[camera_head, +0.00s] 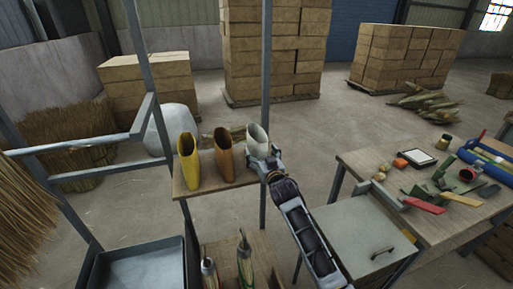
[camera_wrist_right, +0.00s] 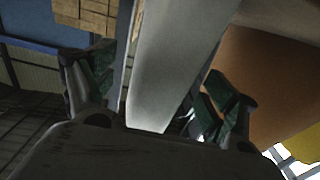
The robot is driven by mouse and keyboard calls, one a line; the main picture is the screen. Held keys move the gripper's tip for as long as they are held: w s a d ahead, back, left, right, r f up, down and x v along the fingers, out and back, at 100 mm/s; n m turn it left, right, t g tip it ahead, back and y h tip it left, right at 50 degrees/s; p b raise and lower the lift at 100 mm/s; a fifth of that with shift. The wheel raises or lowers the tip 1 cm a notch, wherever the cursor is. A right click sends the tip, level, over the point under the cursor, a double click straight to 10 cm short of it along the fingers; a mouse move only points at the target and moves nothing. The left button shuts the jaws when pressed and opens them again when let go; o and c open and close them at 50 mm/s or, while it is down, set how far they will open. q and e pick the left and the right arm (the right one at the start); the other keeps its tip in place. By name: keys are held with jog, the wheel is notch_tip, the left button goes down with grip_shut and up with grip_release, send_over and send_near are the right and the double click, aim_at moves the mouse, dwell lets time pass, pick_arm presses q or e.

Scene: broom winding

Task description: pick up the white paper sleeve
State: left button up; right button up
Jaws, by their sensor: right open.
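The white paper sleeve (camera_head: 257,137) stands at the right end of a small wooden shelf, with its open, slanted mouth up. My right gripper (camera_head: 263,162) is at the sleeve's lower part, in front of it. In the right wrist view the pale sleeve (camera_wrist_right: 170,70) runs between the two spread green-padded fingers. The fingers are open; a gap shows on the left side, and I cannot tell whether the right finger touches it. The sleeve's foot is hidden by the gripper. My left gripper is not in view.
A brown sleeve (camera_head: 224,158) stands close left of the white one, and a yellow sleeve (camera_head: 188,163) farther left. A grey upright post (camera_head: 266,60) rises right by the white sleeve. A workbench (camera_head: 370,165) with tools is at the right. Wrapped brooms (camera_head: 244,262) stand below the shelf.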

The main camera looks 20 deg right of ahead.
jog(key=shift+w, duration=0.8)
jog(key=c, duration=0.9)
